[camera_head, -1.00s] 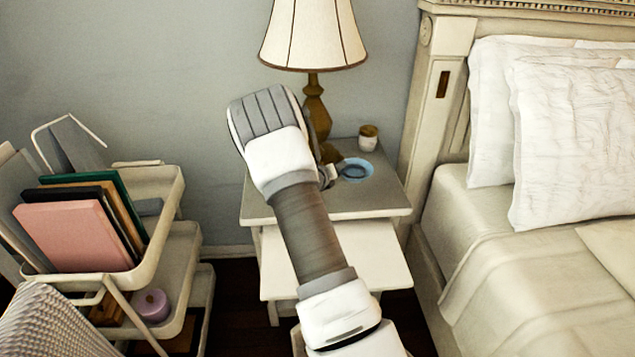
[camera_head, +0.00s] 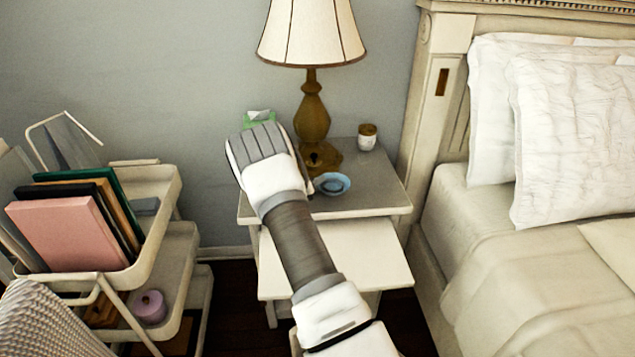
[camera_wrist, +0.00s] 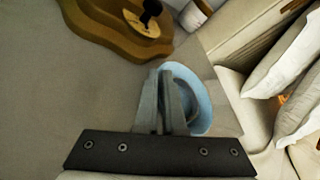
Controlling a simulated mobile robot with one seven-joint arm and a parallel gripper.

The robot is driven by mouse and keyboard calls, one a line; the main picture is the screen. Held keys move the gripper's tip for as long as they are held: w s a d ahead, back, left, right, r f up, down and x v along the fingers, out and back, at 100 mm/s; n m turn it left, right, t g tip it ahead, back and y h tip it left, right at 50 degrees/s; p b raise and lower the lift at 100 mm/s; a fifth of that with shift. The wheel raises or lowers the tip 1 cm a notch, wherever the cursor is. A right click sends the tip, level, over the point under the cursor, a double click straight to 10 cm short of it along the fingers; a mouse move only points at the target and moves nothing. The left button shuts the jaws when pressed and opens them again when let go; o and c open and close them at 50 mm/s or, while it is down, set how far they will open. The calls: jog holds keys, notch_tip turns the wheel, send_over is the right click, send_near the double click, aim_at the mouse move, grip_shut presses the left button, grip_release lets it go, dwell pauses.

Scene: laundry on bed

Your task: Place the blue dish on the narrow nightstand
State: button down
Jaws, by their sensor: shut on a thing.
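The blue dish (camera_head: 332,184) is small and round, at the top of the narrow nightstand (camera_head: 372,199) beside the lamp base in the head view. In the wrist view the dish (camera_wrist: 203,100) shows just right of the fingers. In the head view my arm hides the fingers. Whether the dish touches the nightstand top or hangs just above it, I cannot tell.
A brass lamp (camera_head: 313,120) stands right behind the dish. A small jar (camera_head: 367,136) and a green tissue box (camera_head: 259,118) are at the back. The bed (camera_head: 480,220) is to the right, a cart with books (camera_head: 150,235) to the left. The nightstand's front right is clear.

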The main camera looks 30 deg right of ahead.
jog(key=shift+f, duration=0.15)
jog(key=c, duration=1.3)
grip_release()
jog(key=shift+a+r, duration=0.2)
jog(key=shift+r, duration=0.1)
jog(key=p+v, duration=0.2)
jog(key=v, duration=0.9)
jog(key=shift+s+a, duration=0.1)
jog(key=shift+s, duration=0.15)
jog(key=shift+s+r, duration=0.15)
jog(key=shift+r, duration=0.25)
jog(key=s+a+r+m+g+y, duration=0.3)
jog(key=s+r+m+g, duration=0.2)
jog(key=s+r+m, duration=1.1)
jog(key=s+a+r+m+t+y, duration=0.2)
jog(key=s+a+r+m+y, duration=0.2)
jog(key=s+a+m, duration=0.3)
jog(key=s+a+r+m+t+y, duration=0.1)
jog(key=s+a+r+m+y, duration=0.3)
jog(key=s+a+m, duration=0.3)
jog(key=s+a+y, duration=0.1)
jog(key=s+a, duration=0.3)
jog(key=shift+s+r+m+t, duration=0.3)
jog(key=shift+r+t, duration=0.1)
